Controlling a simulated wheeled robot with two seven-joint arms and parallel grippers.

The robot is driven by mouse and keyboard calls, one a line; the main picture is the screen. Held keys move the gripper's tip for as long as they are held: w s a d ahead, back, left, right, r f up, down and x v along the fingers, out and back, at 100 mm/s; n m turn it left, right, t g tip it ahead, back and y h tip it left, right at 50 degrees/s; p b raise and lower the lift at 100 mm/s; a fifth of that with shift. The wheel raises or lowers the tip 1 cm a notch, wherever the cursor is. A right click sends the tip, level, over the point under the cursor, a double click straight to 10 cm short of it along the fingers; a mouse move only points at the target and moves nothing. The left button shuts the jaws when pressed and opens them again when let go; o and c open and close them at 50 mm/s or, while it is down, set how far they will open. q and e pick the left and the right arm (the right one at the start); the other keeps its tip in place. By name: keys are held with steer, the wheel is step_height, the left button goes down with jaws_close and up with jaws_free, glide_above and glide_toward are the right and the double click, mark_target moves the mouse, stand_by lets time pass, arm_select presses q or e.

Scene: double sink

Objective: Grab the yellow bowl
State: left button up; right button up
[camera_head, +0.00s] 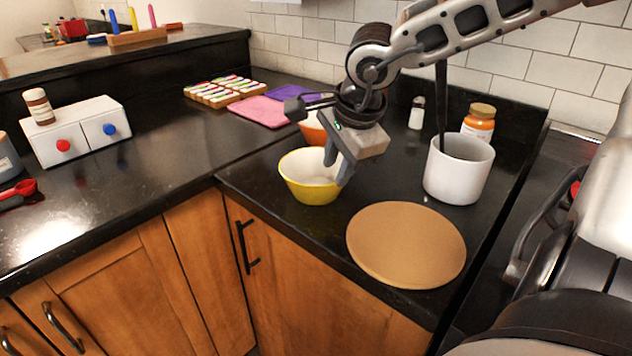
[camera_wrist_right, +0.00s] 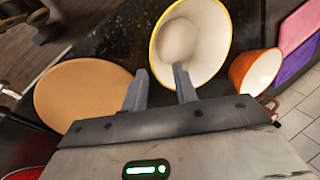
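The yellow bowl (camera_head: 309,192), white inside, stands upright near the counter's front edge in the head view. It fills the upper middle of the right wrist view (camera_wrist_right: 192,45). My right gripper (camera_head: 338,168) is over the bowl's right side, fingers pointing down. In the right wrist view my right gripper (camera_wrist_right: 160,72) is open, with a clear gap between its fingers. One finger overlaps the bowl's inside and the other shows just outside its rim; contact cannot be told. My left gripper is not in view.
An orange bowl (camera_head: 312,132) stands close behind, partly hidden by my gripper. A round tan board (camera_head: 406,245) lies to the right. Pink (camera_head: 262,111) and purple (camera_head: 295,95) mats lie behind left.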

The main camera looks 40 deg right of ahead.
steer(key=x, duration=0.4)
steer(key=shift+s+d+f, duration=0.1)
steer(key=shift+s+f, duration=0.05)
steer(key=shift+f, duration=0.05)
jaws_close()
steer(key=shift+r, duration=0.15)
